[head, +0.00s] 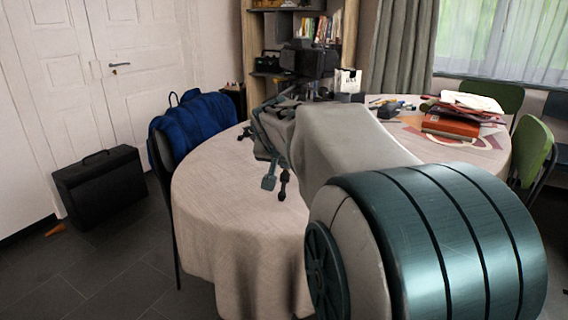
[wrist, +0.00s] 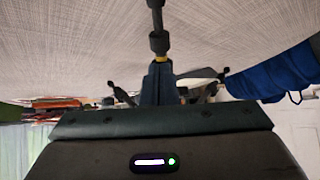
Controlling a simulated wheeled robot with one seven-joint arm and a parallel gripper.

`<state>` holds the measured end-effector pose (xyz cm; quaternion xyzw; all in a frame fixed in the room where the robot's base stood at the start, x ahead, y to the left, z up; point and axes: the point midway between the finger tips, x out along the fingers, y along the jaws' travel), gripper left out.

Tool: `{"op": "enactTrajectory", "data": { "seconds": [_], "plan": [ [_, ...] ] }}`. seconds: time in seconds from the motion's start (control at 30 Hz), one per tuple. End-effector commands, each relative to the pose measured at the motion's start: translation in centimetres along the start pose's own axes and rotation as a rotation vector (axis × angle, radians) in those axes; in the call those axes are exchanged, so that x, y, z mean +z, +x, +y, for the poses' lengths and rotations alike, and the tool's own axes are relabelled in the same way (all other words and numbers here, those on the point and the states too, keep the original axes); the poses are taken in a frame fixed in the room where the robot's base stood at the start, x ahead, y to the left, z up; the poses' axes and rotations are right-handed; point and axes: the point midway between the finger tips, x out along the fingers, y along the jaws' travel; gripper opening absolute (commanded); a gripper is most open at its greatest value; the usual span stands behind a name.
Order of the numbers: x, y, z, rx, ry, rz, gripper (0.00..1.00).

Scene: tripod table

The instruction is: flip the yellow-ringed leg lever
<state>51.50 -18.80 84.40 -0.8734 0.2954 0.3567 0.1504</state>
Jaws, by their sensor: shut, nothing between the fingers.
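In the wrist view a dark rod with rounded knobs (wrist: 158,42) runs down from the top edge against the pale cloth. A small yellow ring (wrist: 161,59) sits below its lower knob. My gripper (wrist: 160,72) is shut and empty, its blue-grey fingers just below the ring in the picture. I cannot tell whether they touch the leg or lever. The lever's position is unclear, partly hidden by my fingers. In the head view the dark tripod gear (head: 312,62) shows beyond my arm, which hides much of it. The yellow ring cannot be made out there.
The cloth-covered table (head: 225,190) is bare at its front left. Folders and an orange-red box (head: 451,125) lie at its right. A chair with a blue jacket (head: 195,120) stands left, a green chair (head: 533,150) right. A black case (head: 101,186) is on the floor.

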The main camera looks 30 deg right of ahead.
Motion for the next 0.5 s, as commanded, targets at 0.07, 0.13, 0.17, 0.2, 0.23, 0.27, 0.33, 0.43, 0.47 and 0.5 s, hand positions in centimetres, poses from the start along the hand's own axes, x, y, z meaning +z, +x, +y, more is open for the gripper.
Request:
{"op": "enactTrajectory", "data": {
  "seconds": [0.07, 0.13, 0.17, 0.2, 0.23, 0.27, 0.33, 0.43, 0.47, 0.5],
  "plan": [
    [0.63, 0.5, -0.03, -0.001, -0.001, 0.0, 0.0],
    [0.91, 0.71, -0.09, -0.002, -0.002, 0.0, 0.0],
    [1.02, 0.8, -0.11, -0.002, -0.002, 0.0, 0.0],
    [0.89, 0.65, -0.16, -0.002, -0.002, 0.0, 0.0],
    [0.81, 0.56, -0.18, -0.003, -0.002, 0.0, 0.0],
    [0.8, 0.55, -0.18, -0.003, -0.002, 0.0, 0.0],
    [0.81, 0.55, -0.21, -0.003, -0.003, 0.0, 0.0],
    [0.75, 0.53, -0.23, -0.003, -0.003, 0.0, 0.0],
    [0.7, 0.54, -0.23, -0.003, -0.003, 0.0, 0.0],
    [0.6, 0.54, -0.24, -0.003, -0.003, 0.0, 0.0]
  ]
}}
